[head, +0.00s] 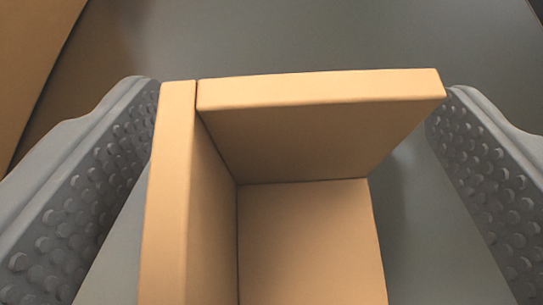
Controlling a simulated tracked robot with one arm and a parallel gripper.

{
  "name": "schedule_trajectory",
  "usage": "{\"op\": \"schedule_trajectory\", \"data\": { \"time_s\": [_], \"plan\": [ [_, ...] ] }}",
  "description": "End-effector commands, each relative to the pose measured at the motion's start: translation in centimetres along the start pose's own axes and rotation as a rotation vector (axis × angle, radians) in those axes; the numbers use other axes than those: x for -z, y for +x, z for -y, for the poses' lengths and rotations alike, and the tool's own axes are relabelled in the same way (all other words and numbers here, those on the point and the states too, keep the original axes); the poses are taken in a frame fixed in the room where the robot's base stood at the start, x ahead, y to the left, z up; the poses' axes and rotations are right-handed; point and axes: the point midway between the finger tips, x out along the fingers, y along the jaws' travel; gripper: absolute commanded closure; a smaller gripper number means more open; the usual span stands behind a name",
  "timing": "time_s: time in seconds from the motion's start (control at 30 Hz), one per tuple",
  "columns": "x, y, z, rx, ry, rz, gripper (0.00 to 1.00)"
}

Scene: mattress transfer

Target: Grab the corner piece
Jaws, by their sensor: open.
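The corner piece (320,125) is a tan block made of two upright walls meeting at a corner and a flat floor panel. It fills the middle of the head view, and its lower end runs out of the frame. My gripper (300,110) is open, with one grey studded finger on each side of the piece. The left finger is very close to the left wall; I cannot tell whether it touches. A gap shows between the right finger and the piece.
A smooth grey surface (300,35) lies around the piece and is clear beyond it. A large tan object (30,50) stands at the upper left, cut off by the frame. A dark edge shows at the top right corner.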

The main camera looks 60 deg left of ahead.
Motion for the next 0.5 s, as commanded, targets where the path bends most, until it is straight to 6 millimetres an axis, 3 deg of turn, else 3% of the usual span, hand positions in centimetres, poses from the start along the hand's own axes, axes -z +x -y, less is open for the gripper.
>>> {"op": "schedule_trajectory", "data": {
  "time_s": [0.03,0.2,0.5],
  "plan": [
    [0.01,-0.02,0.0,0.0,0.0,0.0,0.2],
    [0.0,-0.03,0.0,0.0,0.0,0.0,0.67],
    [0.0,-0.06,-0.02,0.0,0.0,0.0,0.68]
  ]
}}
